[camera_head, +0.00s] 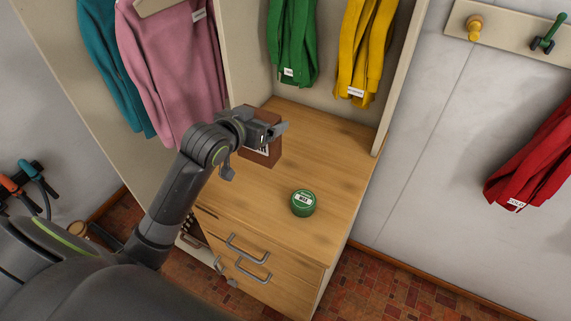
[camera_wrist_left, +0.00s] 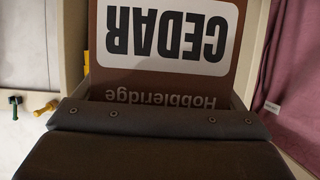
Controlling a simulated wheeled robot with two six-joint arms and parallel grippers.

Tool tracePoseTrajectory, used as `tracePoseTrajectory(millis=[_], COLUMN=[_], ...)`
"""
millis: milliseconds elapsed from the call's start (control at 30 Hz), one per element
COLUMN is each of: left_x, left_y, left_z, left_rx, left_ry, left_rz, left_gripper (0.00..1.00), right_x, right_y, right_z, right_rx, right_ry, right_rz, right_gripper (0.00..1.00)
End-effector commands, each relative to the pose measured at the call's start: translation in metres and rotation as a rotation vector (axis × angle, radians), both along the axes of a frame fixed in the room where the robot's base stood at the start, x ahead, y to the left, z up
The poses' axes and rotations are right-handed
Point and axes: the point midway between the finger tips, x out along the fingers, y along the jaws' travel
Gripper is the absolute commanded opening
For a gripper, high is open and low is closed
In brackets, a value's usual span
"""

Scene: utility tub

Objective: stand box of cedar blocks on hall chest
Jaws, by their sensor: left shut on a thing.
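The box of cedar blocks (camera_head: 262,157) is brown with a white label. My left gripper (camera_head: 268,133) is shut on it at the back left of the hall chest. In the left wrist view the box (camera_wrist_left: 222,75) fills the space beyond the gripper, its "CEDAR" label upside down. The hall chest (camera_head: 333,157) has a wooden top and drawers with grey handles. The box appears upright over the chest top; the frames do not clearly show whether its base touches the wood. My right gripper is not in view.
A round green tin (camera_head: 303,203) stands on the chest top, right of the box. Green (camera_head: 293,45) and yellow (camera_head: 364,50) garments hang above the back. A cabinet side panel rises left of the box. The right part of the top is clear.

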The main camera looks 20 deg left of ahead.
Motion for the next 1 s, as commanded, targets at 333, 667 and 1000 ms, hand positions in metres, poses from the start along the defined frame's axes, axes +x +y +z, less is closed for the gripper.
tracePoseTrajectory(millis=[333, 667, 1000], left_x=[-0.009, -0.009, -0.009], left_y=[0.044, 0.044, 0.044], left_z=[-0.026, -0.079, -0.118], left_rx=[-0.001, -0.002, -0.002], left_ry=[-0.001, -0.005, -0.005], left_rz=[-0.014, -0.014, -0.014], left_gripper=[0.61, 0.61, 0.61], right_x=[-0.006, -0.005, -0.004], right_y=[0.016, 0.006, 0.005], right_z=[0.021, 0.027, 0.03], right_rx=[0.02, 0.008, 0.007], right_ry=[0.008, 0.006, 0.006], right_rz=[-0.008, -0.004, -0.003], right_gripper=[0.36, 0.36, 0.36])
